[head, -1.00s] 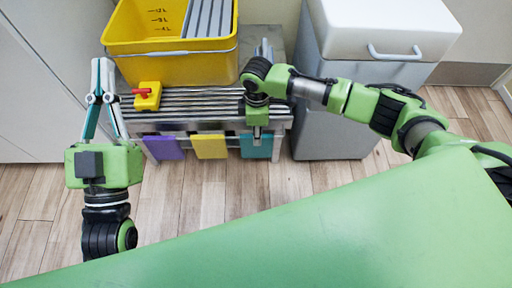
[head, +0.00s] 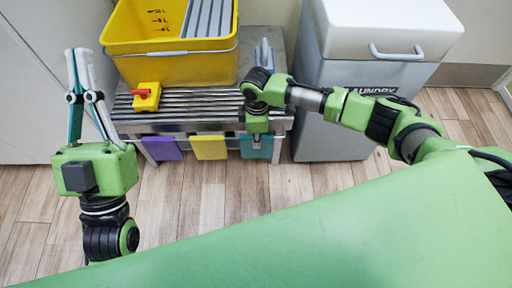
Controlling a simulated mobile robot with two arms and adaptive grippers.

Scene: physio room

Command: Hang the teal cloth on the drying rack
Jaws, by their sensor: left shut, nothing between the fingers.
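The teal cloth (head: 265,151) hangs at the front edge of a slatted metal rack (head: 200,124), at the right end of a row with a purple cloth (head: 163,148) and a yellow cloth (head: 209,147). My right gripper (head: 256,145) points down in front of the teal cloth and covers part of it. Its fingers are mostly hidden by its own body, so I cannot tell whether they hold the cloth. My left gripper (head: 77,55) is shut and empty, pointing away from me to the left of the rack.
A yellow bucket (head: 185,68) with a grey slatted insert stands on the rack's back part. A small yellow block with a red handle (head: 147,96) sits at the rack's left. A grey laundry bin (head: 335,140) with a white lid stands close on the right. The wooden floor in front is clear.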

